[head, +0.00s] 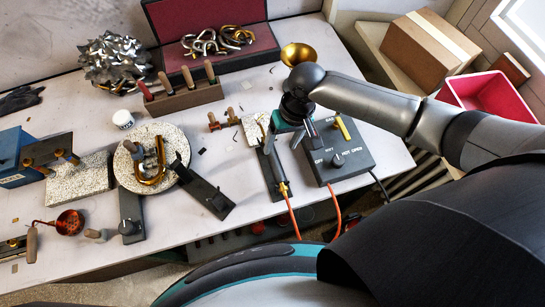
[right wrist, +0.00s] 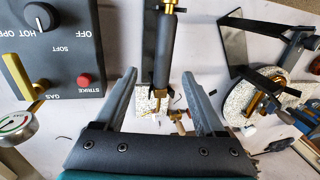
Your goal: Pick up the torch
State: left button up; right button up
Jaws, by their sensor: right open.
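The torch (head: 281,176) has a dark handle with brass ends and lies on a dark narrow rest beside the control box, an orange hose running off its near end. In the right wrist view the torch (right wrist: 163,62) is upright in the picture, between my finger lines. My right gripper (head: 293,131) is open above the torch's far part; in its own view the fingertips (right wrist: 159,75) stand on either side of the handle, with gaps. How far above the handle they are is hard to tell. My left gripper is out of view.
The black control box (head: 345,161) with knob and brass lever stands close right of the torch. A black bracket (head: 207,192) and round speckled block (head: 131,165) with a brass tube are to the left. A tool rack (head: 185,98) is behind. The white bench between is mostly clear.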

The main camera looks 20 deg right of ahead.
aim_at(274, 157)
jog(key=shift+a+f, duration=0.25)
jog(key=shift+f, duration=0.7)
jog(key=f, duration=0.2)
jog(key=a+f, duration=0.1)
jog(key=f, duration=0.1)
jog(key=shift+w+a, duration=0.1)
jog(key=shift+a, duration=0.05)
jog(key=shift+f, duration=0.25)
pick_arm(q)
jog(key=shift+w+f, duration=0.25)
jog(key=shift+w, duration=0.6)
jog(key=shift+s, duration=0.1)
pick_arm(e)
grip_shut()
